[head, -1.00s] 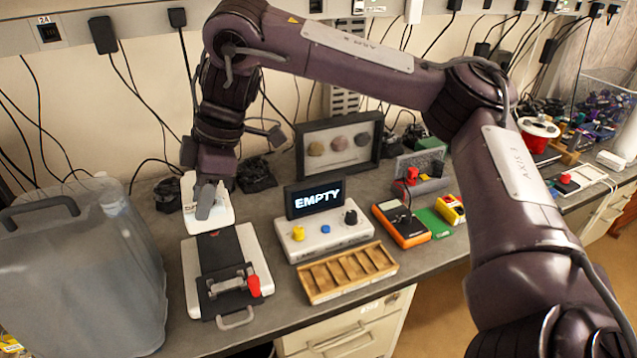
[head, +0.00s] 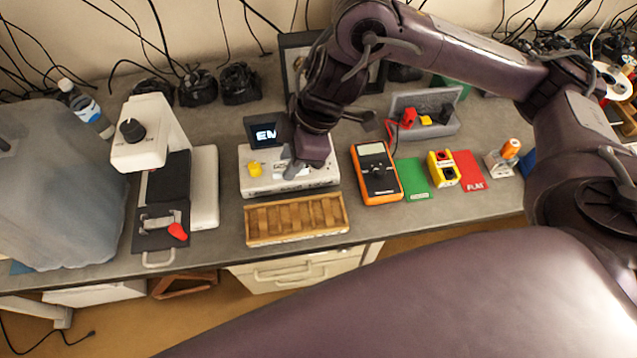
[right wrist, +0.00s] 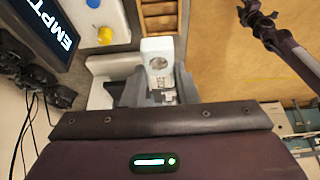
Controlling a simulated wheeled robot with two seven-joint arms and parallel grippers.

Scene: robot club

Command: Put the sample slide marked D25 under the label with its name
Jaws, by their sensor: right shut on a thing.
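My right gripper (right wrist: 160,92) is shut on a small white slide (right wrist: 158,55) with a round grey window, seen in the right wrist view. Marks near the fingers on the slide are too small to read. In the head view the right gripper (head: 291,172) points down over the front of the white console (head: 320,182), behind the wooden slotted rack (head: 297,238). The rack also shows in the right wrist view (right wrist: 160,22), beyond the slide. I cannot make out any name labels on it. My left gripper is not in view.
The white microscope (head: 140,155) with its black stage stands left of the rack. The console's screen (head: 266,132) is partly hidden by my arm; the right wrist view shows "EMPT". An orange meter (head: 376,172) and a green card (head: 412,178) lie to the right.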

